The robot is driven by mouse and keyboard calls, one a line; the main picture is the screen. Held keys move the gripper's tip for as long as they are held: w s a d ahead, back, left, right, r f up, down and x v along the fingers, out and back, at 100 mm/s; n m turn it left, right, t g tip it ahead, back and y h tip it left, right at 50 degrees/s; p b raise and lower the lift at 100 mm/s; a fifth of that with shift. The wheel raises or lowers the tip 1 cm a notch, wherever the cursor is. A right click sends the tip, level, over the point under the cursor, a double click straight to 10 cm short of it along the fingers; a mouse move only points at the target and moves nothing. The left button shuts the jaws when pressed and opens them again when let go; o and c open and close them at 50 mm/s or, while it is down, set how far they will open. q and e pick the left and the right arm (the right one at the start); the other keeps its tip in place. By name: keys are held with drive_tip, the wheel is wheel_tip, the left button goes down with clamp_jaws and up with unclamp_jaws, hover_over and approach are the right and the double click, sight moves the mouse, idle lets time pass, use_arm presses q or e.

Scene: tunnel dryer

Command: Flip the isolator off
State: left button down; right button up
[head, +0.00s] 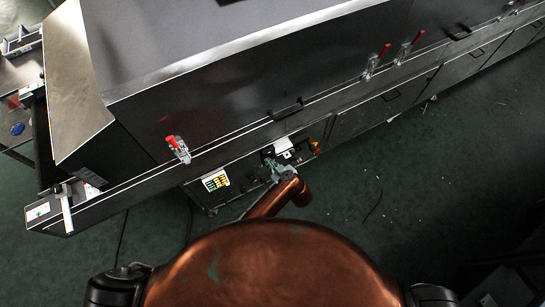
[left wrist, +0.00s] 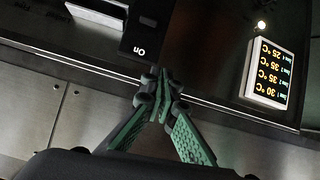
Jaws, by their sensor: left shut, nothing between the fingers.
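The isolator (left wrist: 145,27) is a dark panel switch with "On" printed on it, upside down in the left wrist view, at the top centre. Its upper part is cut off by the frame edge, and I cannot tell its lever position. My left gripper (left wrist: 158,84) has green-padded fingers, shut and empty, with tips just below the "On" marking; I cannot tell whether they touch the panel. In the head view my left gripper (head: 272,162) is at the dryer's lower control panel and hides part of it. My right gripper is not in view.
A lit temperature display (left wrist: 269,72) is right of the fingers; it also shows in the head view (head: 216,180). A white label (head: 283,146) and a red-and-yellow button (head: 315,147) are nearby. Red-handled clamps (head: 178,148) line the dryer hood (head: 240,95). The floor at right is mostly clear.

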use_arm(q)
drive_tip(key=shift+m+g+h, duration=0.6)
drive_tip(key=shift+g+h, duration=0.1)
drive_tip(key=d, duration=0.1)
drive_tip(key=s+d+r, duration=0.1)
drive_tip(key=d, duration=0.1)
drive_tip(key=s+d, duration=0.1)
drive_tip(key=d, duration=0.1)
drive_tip(key=shift+r, duration=0.35)
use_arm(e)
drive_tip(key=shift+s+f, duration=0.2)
use_arm(q)
drive_tip(key=shift+w+a+f, duration=0.1)
